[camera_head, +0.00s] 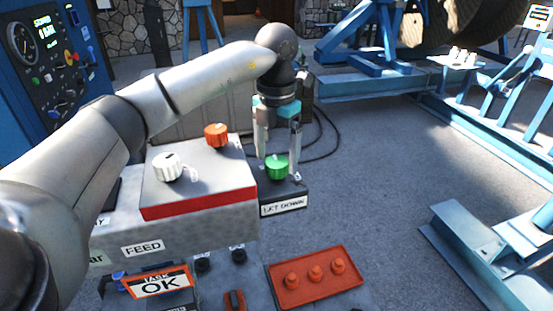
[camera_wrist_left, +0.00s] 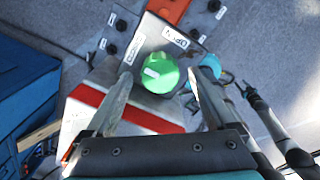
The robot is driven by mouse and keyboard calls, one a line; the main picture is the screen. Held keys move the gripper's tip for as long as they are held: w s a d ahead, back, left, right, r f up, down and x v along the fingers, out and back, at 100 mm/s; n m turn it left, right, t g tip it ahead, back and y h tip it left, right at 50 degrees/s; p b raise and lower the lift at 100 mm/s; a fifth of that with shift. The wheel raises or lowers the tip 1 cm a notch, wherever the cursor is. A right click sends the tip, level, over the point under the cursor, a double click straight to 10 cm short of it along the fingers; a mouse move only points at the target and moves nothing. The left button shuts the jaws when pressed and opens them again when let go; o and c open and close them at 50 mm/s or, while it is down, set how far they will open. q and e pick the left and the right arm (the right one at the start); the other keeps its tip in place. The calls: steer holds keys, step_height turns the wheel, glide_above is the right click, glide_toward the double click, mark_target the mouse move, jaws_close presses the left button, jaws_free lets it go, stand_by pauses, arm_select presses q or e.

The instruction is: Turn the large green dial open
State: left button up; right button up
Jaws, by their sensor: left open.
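The large green dial (camera_head: 277,168) sits on a grey box with a label reading LET DOWN, in the middle of the head view. My left gripper (camera_head: 279,155) points down over it. Its two fingers are spread, one on each side of the dial. In the left wrist view the green dial (camera_wrist_left: 160,73) lies between the open fingertips. I cannot tell whether either finger touches it.
Left of the dial is a grey box with a red stripe (camera_head: 200,205), a white knob (camera_head: 168,167) and an orange knob (camera_head: 216,135). An orange panel (camera_head: 314,278) with red knobs is in front. Blue frames stand at the right; the floor between is clear.

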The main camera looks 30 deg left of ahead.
arm_select(q)
steer(key=shift+f, duration=0.8)
steer(key=shift+c, duration=0.4)
steer(key=c, duration=1.3)
